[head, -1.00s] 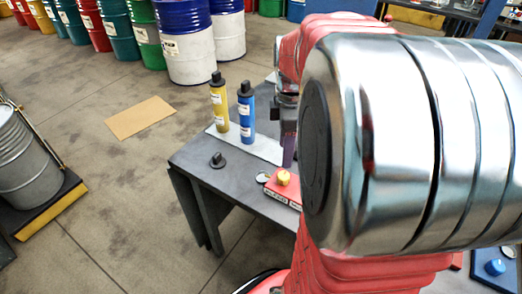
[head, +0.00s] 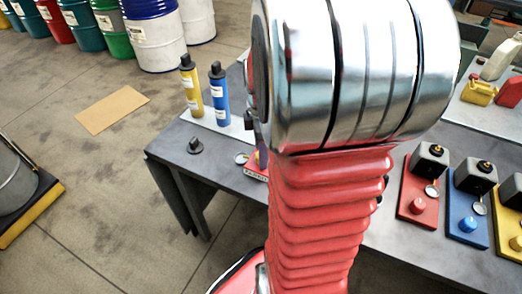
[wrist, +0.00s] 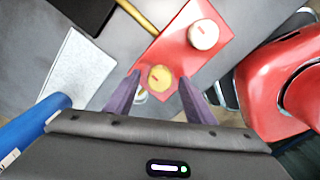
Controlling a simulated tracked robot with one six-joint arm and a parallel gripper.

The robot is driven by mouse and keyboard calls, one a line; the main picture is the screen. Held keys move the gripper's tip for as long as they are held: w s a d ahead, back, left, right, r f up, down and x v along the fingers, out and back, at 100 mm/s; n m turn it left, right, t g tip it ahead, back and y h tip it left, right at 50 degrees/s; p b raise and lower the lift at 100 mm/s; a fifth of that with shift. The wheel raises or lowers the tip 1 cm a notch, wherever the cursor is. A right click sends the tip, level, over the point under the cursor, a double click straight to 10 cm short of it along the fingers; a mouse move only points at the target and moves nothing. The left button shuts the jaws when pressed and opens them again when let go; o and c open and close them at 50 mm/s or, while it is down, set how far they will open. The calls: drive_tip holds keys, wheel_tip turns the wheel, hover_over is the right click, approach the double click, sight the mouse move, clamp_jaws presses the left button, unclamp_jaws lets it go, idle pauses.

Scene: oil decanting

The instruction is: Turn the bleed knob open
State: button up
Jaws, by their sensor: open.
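A red block (wrist: 185,42) carries a yellow round knob (wrist: 160,78) and a pale round cap or dial (wrist: 203,34). I take the yellow knob to be the bleed knob, but no label is readable. My gripper (wrist: 159,80) is open in the wrist view, its two purple fingers on either side of the yellow knob. Contact cannot be told. In the head view my arm covers the knob and most of my gripper; only the red block's left edge (head: 255,167) shows on the near part of the grey table.
A yellow bottle (head: 191,88) and a blue bottle (head: 219,95) stand left of my arm on a light mat. A black knob-like part (head: 195,146) lies near the table's left edge. Red (head: 418,195) and blue (head: 467,205) plates with knobs stand at right.

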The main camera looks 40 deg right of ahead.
drive_tip(key=shift+c, duration=0.5)
drive_tip(key=c, duration=0.9)
drive_tip(key=shift+a, duration=0.15)
drive_tip(key=shift+c, duration=0.3)
